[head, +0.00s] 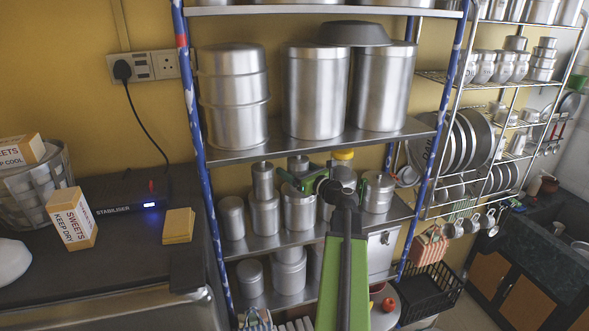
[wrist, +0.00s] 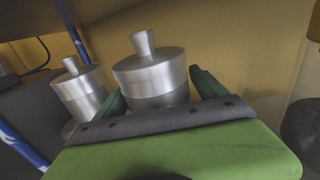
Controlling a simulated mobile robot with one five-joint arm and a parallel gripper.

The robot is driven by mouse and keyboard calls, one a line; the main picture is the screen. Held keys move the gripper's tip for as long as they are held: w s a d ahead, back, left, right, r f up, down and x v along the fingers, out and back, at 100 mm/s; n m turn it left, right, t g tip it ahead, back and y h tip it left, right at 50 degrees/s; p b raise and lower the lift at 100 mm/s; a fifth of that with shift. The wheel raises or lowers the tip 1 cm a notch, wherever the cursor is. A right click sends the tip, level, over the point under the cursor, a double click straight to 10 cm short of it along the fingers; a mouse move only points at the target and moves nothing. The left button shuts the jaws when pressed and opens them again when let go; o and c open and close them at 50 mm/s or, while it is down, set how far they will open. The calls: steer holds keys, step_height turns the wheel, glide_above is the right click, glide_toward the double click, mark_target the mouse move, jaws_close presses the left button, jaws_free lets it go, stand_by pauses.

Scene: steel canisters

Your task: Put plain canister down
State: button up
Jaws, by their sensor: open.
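My gripper (head: 306,184) is at the middle shelf of the rack, its green fingers open. In the wrist view, the fingers of my gripper (wrist: 158,92) stand on either side of a plain steel canister (wrist: 150,75) with a flared knob on its lid. The fingers partly hide its sides, and my gripper body hides its base. It looks upright. In the head view, a steel canister (head: 299,213) stands on the middle shelf (head: 240,245) at my gripper, its top partly covered by the fingers.
A second knobbed canister (wrist: 82,92) stands close to the left in the wrist view. More canisters crowd the shelf, including a stacked one (head: 264,212) at left and one (head: 378,192) at right. The upper shelf (head: 330,142) lies above my gripper. A blue post (head: 200,150) bounds the left.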

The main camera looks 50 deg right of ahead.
steer(key=s+a, duration=0.1)
steer(key=s, duration=1)
steer(key=shift+s, duration=0.4)
steer(key=shift+a, duration=0.1)
